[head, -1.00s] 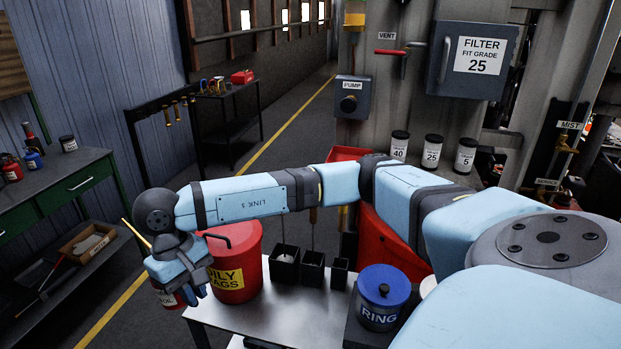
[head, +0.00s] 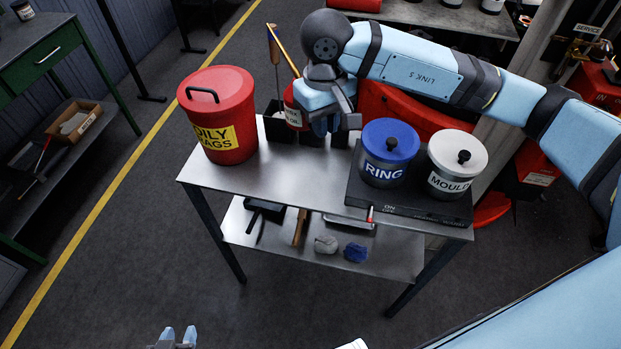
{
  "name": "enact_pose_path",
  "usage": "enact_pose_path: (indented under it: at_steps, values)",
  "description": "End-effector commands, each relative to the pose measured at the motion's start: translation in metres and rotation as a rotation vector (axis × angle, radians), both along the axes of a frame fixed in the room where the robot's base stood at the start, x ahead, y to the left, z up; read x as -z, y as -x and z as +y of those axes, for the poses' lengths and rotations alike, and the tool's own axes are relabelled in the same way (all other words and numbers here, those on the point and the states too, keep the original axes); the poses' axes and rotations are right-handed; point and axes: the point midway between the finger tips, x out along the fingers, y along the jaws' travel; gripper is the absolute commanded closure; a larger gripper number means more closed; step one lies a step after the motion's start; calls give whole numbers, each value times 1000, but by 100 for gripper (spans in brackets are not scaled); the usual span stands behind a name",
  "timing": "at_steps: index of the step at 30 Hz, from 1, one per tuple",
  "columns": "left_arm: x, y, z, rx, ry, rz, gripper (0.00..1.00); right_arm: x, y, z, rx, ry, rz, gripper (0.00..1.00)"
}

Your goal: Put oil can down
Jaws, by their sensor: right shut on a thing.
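The red oil can (head: 292,103), with a white label and a long brass spout, is at the back of the metal table (head: 290,182). My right gripper (head: 325,122) is shut on it, and the hand hides its right side. My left gripper (head: 178,338) shows at the bottom edge, fingers apart and empty, away from the table.
A red oily rags bin (head: 221,140) stands on the table's left. A blue-lidded RING pot (head: 388,160) and a white-lidded MOULD pot (head: 456,168) stand on a dark hot plate (head: 410,205) at right. The table's front middle is clear. A lower shelf (head: 300,262) holds tools and rags.

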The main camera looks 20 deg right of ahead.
Motion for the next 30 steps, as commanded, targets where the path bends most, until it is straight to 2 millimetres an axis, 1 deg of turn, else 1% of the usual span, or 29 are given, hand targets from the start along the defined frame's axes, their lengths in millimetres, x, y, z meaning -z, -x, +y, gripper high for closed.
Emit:
enact_pose_path:
  at_steps: [1,4,8,11,15,22,24,26,30]
  values:
    - [14,-2,-1,4,1,-2,60,12,-1,5,-14,-7,-21,100]
    - [18,-3,-3,9,2,-4,60,15,-2,9,-27,-10,-49,100]
    - [13,-3,-4,11,5,-5,60,29,-2,10,-31,-9,-55,100]
    - [6,-2,-4,11,6,-8,60,50,-2,10,-29,-8,-54,100]
    - [-3,-3,-3,9,5,-13,60,87,-2,10,-29,-9,-52,100]
    - [-10,-3,-2,8,2,-12,60,141,-2,10,-29,-9,-54,100]
    - [-10,-2,-1,7,1,-10,60,153,-2,10,-30,-8,-56,100]
    - [-9,-2,-1,7,1,-7,60,160,-2,10,-30,-9,-56,100]
    - [-7,-1,-1,7,-2,-3,60,168,-3,10,-31,-9,-58,100]
